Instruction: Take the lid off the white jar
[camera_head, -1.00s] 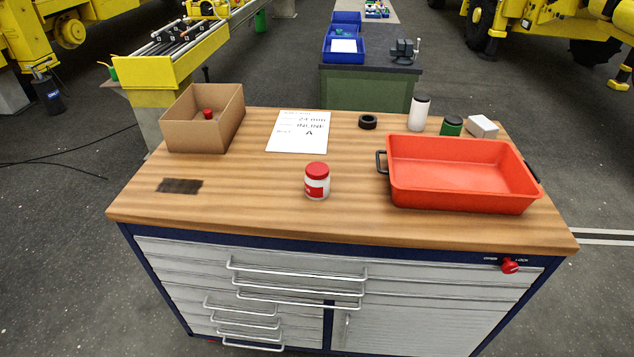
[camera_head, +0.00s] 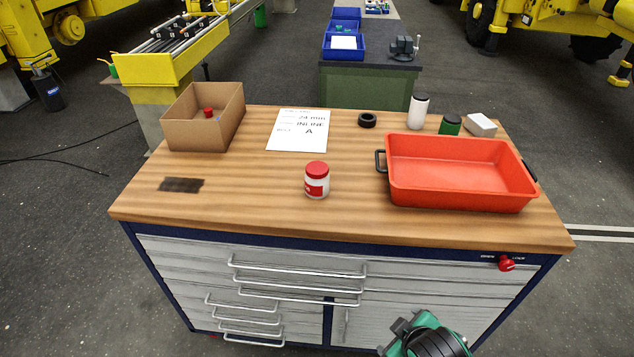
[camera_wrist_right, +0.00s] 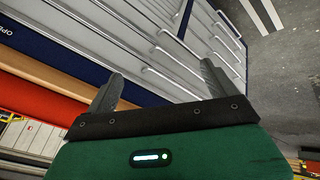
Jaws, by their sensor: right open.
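The white jar (camera_head: 317,188) stands upright near the middle of the wooden bench top. Its red lid (camera_head: 316,169) sits on top, and a red label shows on its side. Part of my right arm, green and black, shows at the bottom right of the head view, in front of the cabinet and below the bench top. In the right wrist view my right gripper (camera_wrist_right: 158,84) is open and empty, its two fingers wide apart, with the drawer fronts beyond them. My left gripper is not in view.
A red-orange tray (camera_head: 460,198) stands right of the jar. A cardboard box (camera_head: 195,137) with a red item inside is at the back left. A paper sheet (camera_head: 290,140), black ring (camera_head: 367,120), white bottle (camera_head: 418,112) and green jar (camera_head: 450,125) lie behind. Bench is clear around the jar.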

